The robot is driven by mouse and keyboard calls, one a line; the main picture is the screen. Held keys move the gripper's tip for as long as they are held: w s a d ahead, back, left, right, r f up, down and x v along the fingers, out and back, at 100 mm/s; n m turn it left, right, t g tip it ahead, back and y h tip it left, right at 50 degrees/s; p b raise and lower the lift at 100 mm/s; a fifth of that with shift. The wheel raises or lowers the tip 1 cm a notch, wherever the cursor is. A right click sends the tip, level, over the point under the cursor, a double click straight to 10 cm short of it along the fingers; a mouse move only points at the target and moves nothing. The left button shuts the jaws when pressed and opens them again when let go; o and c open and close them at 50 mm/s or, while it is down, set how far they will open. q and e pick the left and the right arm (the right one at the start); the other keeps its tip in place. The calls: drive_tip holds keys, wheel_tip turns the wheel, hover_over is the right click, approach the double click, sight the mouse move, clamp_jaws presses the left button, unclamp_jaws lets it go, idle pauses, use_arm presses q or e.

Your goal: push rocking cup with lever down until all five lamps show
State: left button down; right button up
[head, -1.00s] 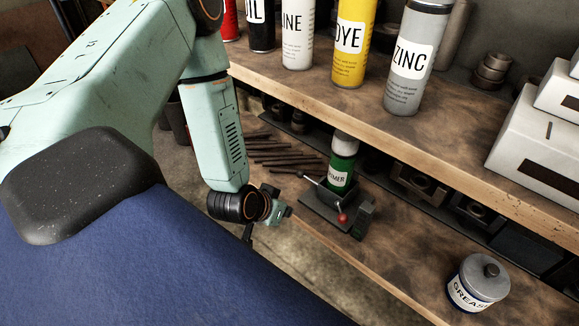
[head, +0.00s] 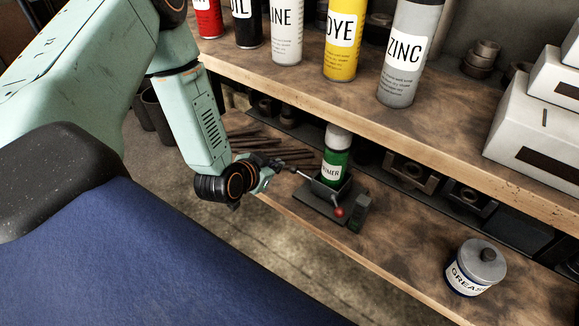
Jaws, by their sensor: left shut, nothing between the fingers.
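The rocking cup (head: 325,190) is a dark box on a flat dark base on the lower shelf. A green can labelled PRIMER with a white cap (head: 335,160) stands in it. A thin lever with a red ball knob (head: 338,212) runs along its front side. A small dark block (head: 361,210) stands at the right end of the base; I cannot make out any lamps. My left gripper (head: 285,165) is shut and empty, just left of the cup near the lever's upper left end. Whether it touches the lever is unclear. My right gripper is not in view.
A grease tin (head: 475,268) stands on the lower shelf at the right. Dark rods (head: 265,145) lie behind my left gripper. The upper shelf (head: 330,95) with several spray cans overhangs the back. The shelf between cup and tin is clear.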

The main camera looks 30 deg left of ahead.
use_arm(q)
drive_tip(key=b, duration=0.4)
hover_over(291, 170)
drive_tip(key=s+d, duration=0.2)
drive_tip(key=s, duration=0.1)
wheel_tip(291, 170, down, 5)
drive_tip(key=f, duration=0.1)
drive_tip(key=w+f+b, duration=0.1)
drive_tip(key=f, duration=0.1)
drive_tip(key=a+f+b, duration=0.1)
drive_tip(key=shift+w+a+f, duration=0.1)
drive_tip(key=shift+w+f, duration=0.05)
drive_tip(key=shift+w, duration=0.1)
drive_tip(key=shift+a+f+n+h+b, duration=0.3)
drive_tip(key=shift+f+n+h+b, duration=0.3)
drive_tip(key=shift+f+b, duration=0.05)
drive_tip(key=shift+a+f, duration=0.1)
drive_tip(key=shift+f, duration=0.45)
drive_tip(key=shift+w+r, duration=0.1)
drive_tip(key=shift+r, duration=0.05)
